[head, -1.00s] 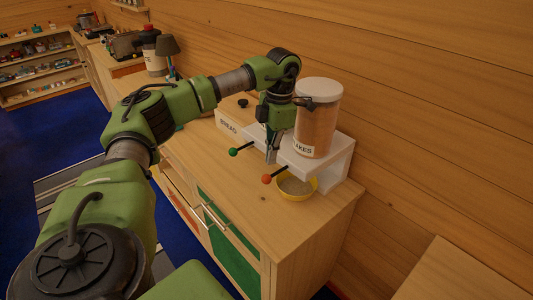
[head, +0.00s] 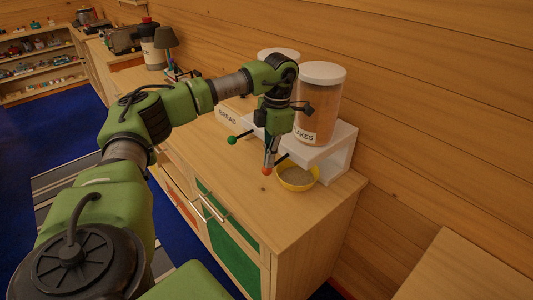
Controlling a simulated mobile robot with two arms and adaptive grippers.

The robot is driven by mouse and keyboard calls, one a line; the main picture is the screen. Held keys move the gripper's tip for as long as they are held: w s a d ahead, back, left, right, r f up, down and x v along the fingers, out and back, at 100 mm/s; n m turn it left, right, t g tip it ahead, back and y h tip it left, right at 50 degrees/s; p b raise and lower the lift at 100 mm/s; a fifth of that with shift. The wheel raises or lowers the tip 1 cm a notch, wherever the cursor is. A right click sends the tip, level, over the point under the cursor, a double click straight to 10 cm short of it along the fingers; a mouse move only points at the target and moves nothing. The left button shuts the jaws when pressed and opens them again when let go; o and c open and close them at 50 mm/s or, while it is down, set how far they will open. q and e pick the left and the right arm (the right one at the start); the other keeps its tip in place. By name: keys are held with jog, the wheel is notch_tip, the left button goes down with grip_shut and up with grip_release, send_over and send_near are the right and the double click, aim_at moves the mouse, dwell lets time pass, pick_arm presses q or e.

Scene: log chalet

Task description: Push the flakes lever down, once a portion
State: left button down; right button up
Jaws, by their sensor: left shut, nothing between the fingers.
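The flakes jar (head: 321,108), clear with a white lid and tan contents, stands on the white dispenser stand (head: 343,150). Its lever, with an orange-red knob (head: 266,171), sticks out from the stand's front and slopes down. My left gripper (head: 268,163) is shut and empty, pointing down with its fingertips at the knob, seemingly pressing on it. The fingers hide part of the lever's end. A yellow bowl (head: 298,186) stands under the flakes outlet with some greyish-tan contents in it. My right gripper is out of view.
A second lever with a green knob (head: 232,140) sticks out left of the orange one. A second jar (head: 279,55) is partly hidden behind my arm. The counter front (head: 245,190) is clear.

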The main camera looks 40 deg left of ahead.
pick_arm(q)
notch_tip(320, 180, down, 4)
jog(key=shift+r+b, duration=0.25)
jog(key=shift+b, duration=0.45)
jog(key=shift+w+d+r, duration=0.1)
jog(key=shift+w+r, duration=0.05)
jog(key=shift+r, duration=0.05)
jog(key=shift+w+d+r+p, duration=0.2)
jog(key=shift+w+d+p, duration=0.1)
jog(key=shift+w+p, duration=0.25)
jog(key=shift+w+d+r+p, duration=0.25)
jog(key=shift+w+p, duration=0.1)
jog(key=shift+w, duration=0.35)
notch_tip(320, 180, up, 10)
